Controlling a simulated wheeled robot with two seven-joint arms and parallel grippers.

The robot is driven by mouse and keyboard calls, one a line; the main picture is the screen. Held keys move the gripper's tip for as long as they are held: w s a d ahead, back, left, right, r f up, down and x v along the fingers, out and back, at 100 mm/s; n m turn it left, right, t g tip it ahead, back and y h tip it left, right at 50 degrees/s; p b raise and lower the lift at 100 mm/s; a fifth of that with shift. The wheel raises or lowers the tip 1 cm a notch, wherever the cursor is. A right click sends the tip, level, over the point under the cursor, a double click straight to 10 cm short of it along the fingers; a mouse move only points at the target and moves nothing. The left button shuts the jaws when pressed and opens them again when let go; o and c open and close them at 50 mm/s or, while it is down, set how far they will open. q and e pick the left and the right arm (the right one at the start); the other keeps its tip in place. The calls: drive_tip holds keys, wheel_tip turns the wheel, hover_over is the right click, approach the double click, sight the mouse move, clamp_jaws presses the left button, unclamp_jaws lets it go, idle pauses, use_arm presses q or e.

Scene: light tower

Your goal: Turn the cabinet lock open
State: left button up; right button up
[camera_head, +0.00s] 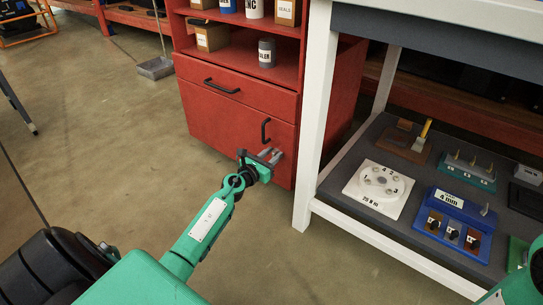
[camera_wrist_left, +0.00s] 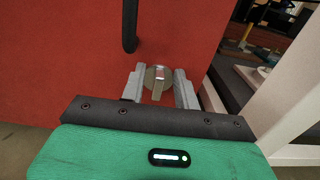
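The red cabinet (camera_head: 212,118) stands at the centre of the head view, with its lower door shut. Its lock (camera_wrist_left: 158,76) is a round metal disc with a raised tab, below the black door handle (camera_wrist_left: 130,28) in the left wrist view. The tab points roughly up and down in that view. My left gripper (camera_head: 272,155) is at the door, with its fingers (camera_wrist_left: 159,88) spread on either side of the lock tab and a gap visible on each side. In the head view the gripper hides the lock. My right gripper is out of view; only part of my right arm shows.
A white-legged workbench (camera_head: 315,110) stands close to the right of the lock. Its lower shelf (camera_head: 345,190) holds a white round fixture (camera_head: 380,185), a blue block (camera_head: 458,222) and other fixtures. Open floor (camera_head: 100,130) lies to the left.

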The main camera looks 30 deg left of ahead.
use_arm(q)
clamp_jaws()
